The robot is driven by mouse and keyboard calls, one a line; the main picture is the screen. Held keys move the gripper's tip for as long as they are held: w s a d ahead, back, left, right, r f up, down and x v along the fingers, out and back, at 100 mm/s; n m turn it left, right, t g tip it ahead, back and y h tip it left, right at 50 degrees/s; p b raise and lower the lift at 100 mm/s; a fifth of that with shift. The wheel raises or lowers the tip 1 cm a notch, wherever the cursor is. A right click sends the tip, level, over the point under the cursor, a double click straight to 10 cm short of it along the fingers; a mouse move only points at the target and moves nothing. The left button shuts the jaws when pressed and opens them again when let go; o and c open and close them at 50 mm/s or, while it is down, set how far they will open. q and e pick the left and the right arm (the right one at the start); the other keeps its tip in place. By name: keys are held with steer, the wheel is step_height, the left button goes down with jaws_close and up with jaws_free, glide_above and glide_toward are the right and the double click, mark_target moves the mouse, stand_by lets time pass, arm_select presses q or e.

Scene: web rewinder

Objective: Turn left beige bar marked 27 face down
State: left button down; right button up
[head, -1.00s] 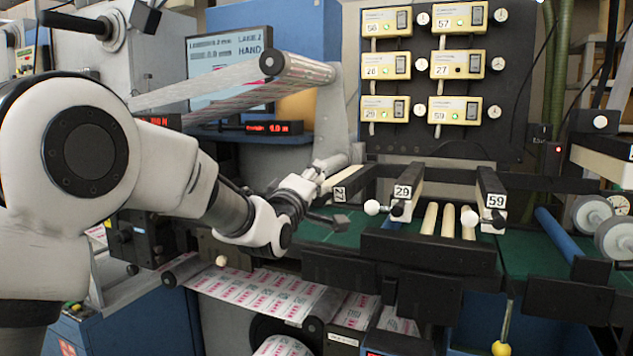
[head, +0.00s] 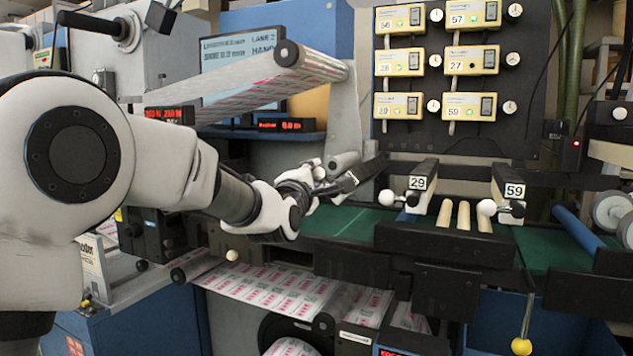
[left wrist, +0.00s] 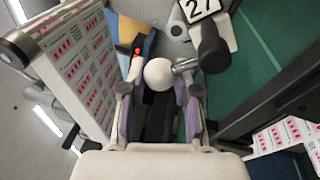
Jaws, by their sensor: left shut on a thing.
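The left bar (head: 366,174) lies at the left end of the rail in the head view. Its visible side is dark, with a small pale tag at its near end and no beige face showing. In the left wrist view its number plate, marked 27 (left wrist: 200,7), shows at the top edge. My left gripper (head: 318,178) is at the bar's near end. In the left wrist view my left gripper (left wrist: 158,88) is shut on the white ball knob (left wrist: 158,71), whose metal stem leads to a black cylinder. My right gripper is not in view.
The bars marked 29 (head: 424,178) and 59 (head: 508,182) stand to the right, with white knobs. Beige rods (head: 463,215) lie between them. A printed web roller (head: 312,65) hangs above my left arm. Numbered control boxes (head: 472,60) are on the back panel.

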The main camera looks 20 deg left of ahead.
arm_select(q)
steer(key=shift+a+f+n+g+y+b, duration=0.2)
steer(key=shift+f+n+b, duration=0.4)
steer(key=shift+n+b, duration=0.85)
steer(key=shift+a+f+n+g+y+b, duration=0.1)
steer(key=shift+f+n+g+b, duration=0.4)
steer(key=shift+n+b, duration=0.95)
steer(key=shift+a+f+n+g+y+b, duration=0.15)
steer(key=shift+f+n+b, duration=0.75)
steer(key=shift+n, duration=0.9)
steer(key=shift+r, duration=0.2)
steer(key=shift+r, duration=0.15)
steer(key=c, duration=1.2)
jaws_free()
steer(key=o, duration=0.5)
steer(key=shift+w+d, duration=0.15)
steer(key=shift+d, duration=0.1)
